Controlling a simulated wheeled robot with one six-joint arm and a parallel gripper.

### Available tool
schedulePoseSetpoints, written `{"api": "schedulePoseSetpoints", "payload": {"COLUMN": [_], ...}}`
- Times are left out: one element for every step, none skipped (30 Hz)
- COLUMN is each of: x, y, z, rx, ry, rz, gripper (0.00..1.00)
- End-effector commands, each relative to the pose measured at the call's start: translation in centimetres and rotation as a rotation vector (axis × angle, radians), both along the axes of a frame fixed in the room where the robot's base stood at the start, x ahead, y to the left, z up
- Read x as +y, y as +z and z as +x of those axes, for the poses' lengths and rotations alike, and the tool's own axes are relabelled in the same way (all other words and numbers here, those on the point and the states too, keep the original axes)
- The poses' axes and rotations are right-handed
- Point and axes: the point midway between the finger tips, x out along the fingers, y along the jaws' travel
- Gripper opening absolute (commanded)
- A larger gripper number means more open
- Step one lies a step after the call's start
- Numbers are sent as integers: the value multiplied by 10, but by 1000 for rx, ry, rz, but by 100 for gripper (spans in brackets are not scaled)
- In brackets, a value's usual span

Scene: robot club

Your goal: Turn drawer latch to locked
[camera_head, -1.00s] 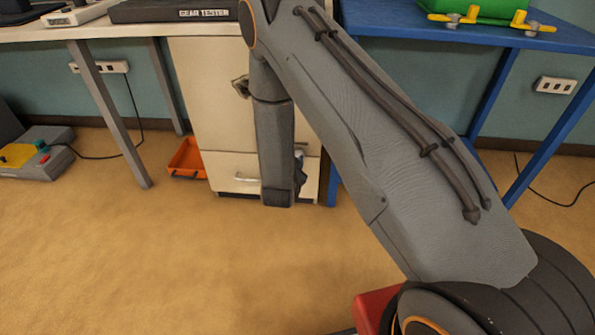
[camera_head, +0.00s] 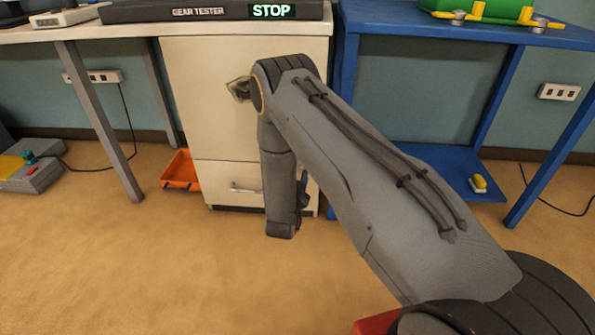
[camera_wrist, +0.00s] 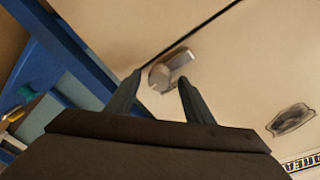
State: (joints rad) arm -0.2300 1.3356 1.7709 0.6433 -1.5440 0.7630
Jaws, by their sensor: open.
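The drawer latch (camera_wrist: 172,70), a small silver piece with a rounded base and a bar-like lever, sits on the cream cabinet front beside a dark seam in the wrist view. My gripper (camera_wrist: 160,77) is open, its two fingers pointing at the latch. The latch shows between and just beyond the fingertips; I cannot tell whether they touch it. There my arm hides the latch, and my fingers do not show clearly.
A dark oval fitting (camera_wrist: 291,119) is on the cabinet's upper panel. An orange tray (camera_head: 181,172) lies on the floor to the cabinet's left. A blue table (camera_head: 400,27) stands close on its right. The gear tester (camera_head: 200,12) is on top. Open floor lies in front.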

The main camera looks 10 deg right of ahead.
Motion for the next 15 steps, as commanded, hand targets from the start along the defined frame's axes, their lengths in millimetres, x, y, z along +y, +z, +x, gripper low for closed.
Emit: {"api": "schedulePoseSetpoints", "payload": {"x": [-2, -2, -2, -3, -3, -3, -3, -3, -3, -3, -3, -3, -3, -3, -3], "y": [0, 0, 0, 0, 0, 0, 0, 0, 0, 0, 0, 0, 0, 0, 0], "z": [3, 4, 5, 6, 6, 6, 6, 6, 6, 6, 6, 6, 6, 6, 6], "rx": [-1, 0, 0, 1, 1, 1, 1, 1, 1, 1, 1, 1, 1, 1, 1], "ry": [-1, 0, 0, 1, 1, 1, 1, 1, 1, 1, 1, 1, 1, 1, 1], "rz": [1, 0, 0, 0, 0, -1, -1, -1, -1, -1, -1, -1, -1, -1, -1], "gripper": [48, 48, 48, 48, 48, 48, 48, 48, 48, 48, 46, 39, 34, 29, 22]}}
